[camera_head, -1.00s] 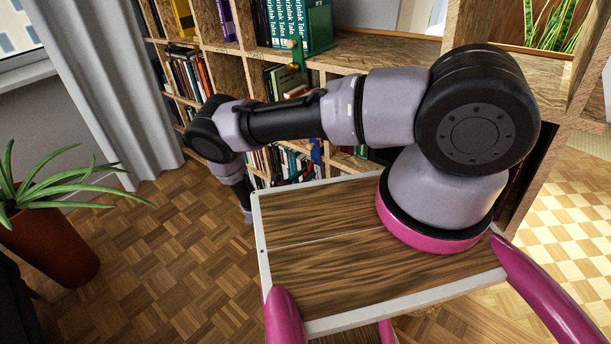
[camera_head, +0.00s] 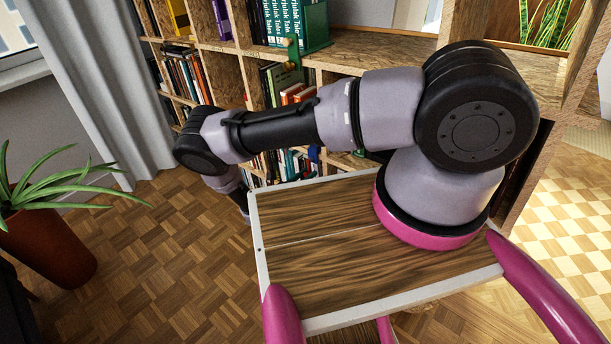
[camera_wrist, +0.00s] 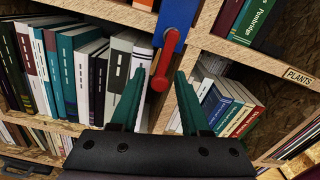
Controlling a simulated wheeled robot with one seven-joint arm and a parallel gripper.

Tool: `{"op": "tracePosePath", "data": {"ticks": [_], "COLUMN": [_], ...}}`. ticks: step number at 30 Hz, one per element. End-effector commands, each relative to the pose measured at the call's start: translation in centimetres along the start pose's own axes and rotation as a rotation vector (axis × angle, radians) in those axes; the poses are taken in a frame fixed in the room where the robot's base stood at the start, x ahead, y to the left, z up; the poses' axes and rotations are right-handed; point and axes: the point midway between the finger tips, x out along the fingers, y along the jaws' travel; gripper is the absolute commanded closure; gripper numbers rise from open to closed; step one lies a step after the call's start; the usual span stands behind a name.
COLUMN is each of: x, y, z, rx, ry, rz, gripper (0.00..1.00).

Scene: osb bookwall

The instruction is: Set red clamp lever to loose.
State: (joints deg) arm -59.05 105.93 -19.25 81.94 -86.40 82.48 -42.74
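The red clamp lever (camera_wrist: 165,60) hangs from a blue bracket (camera_wrist: 177,18) on the shelf edge in the wrist view. Its handle points down and slightly left from its pivot. My gripper (camera_wrist: 160,82) is open, with one green finger on each side of the lever's lower end in the picture. I cannot tell how deep the lever lies between the fingers, and no contact is visible. In the head view a small blue part (camera_head: 314,153) shows beside my arm; the lever and my gripper's fingers are hidden there.
Upright books (camera_wrist: 60,65) fill the compartment left of the lever, and leaning books (camera_wrist: 225,105) stand to its right. A "PLANTS" label (camera_wrist: 298,76) is on a shelf edge. In the head view, a green bracket (camera_head: 293,52) sits higher on the bookcase, and a potted plant (camera_head: 45,235) stands left.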

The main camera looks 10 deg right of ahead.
Motion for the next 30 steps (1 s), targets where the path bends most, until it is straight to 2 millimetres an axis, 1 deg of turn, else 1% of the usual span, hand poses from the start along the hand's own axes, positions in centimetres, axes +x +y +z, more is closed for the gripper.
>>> {"op": "tracePosePath", "data": {"ticks": [8,12,14,16,24,27,30], "x": [0.0,-0.7,-1.4,-2.7,-8.1,-9.5,-10.4], "y": [0.0,0.1,0.1,0.1,0.1,0.1,0.1], "z": [0.0,0.0,0.0,0.0,0.0,0.0,0.0], "rx": [0.001,0.002,0.002,0.002,0.002,0.002,0.002], "ry": [0.000,0.000,0.000,0.000,0.000,0.000,0.000], "rz": [0.000,0.002,0.002,0.004,0.004,0.002,0.001], "gripper": [0.46,0.46,0.46,0.46,0.46,0.46,0.46]}}
